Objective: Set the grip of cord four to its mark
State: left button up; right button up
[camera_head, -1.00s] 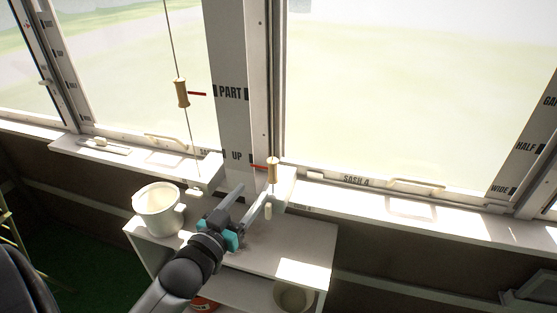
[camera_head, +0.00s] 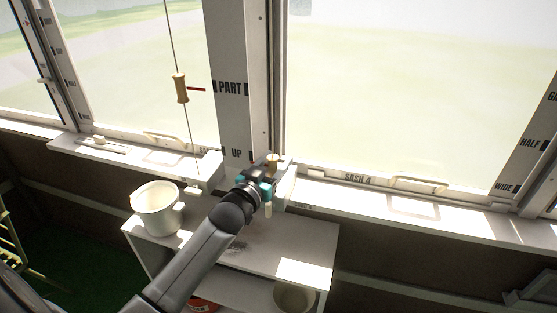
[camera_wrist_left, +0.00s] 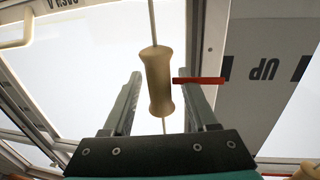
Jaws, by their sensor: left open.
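My left gripper (camera_head: 272,165) is open at the lower wooden cord grip (camera_head: 273,158), beside the UP mark (camera_head: 237,154). In the left wrist view, the wooden grip (camera_wrist_left: 158,80) hangs on its cord between the two spread fingers (camera_wrist_left: 161,88), with visible gaps on both sides. A red pointer (camera_wrist_left: 200,80) extends from it toward the post with the UP mark (camera_wrist_left: 264,70), seen upside down. Another wooden grip (camera_head: 180,88) hangs on the left cord, its red pointer near the PART mark (camera_head: 230,88). My right gripper is not in view.
A white pot (camera_head: 157,208) stands on the white shelf unit (camera_head: 285,240) below the sill. The post (camera_head: 228,50) stands close to the grip. A sash handle (camera_head: 418,184) lies along the right window's base, near the SASH A label (camera_head: 357,179).

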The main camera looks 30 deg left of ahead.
pick_arm(q)
jog(key=shift+w+a, duration=0.1)
jog(key=shift+w, duration=0.7)
jog(key=shift+c, duration=0.3)
grip_shut()
dwell(0.7)
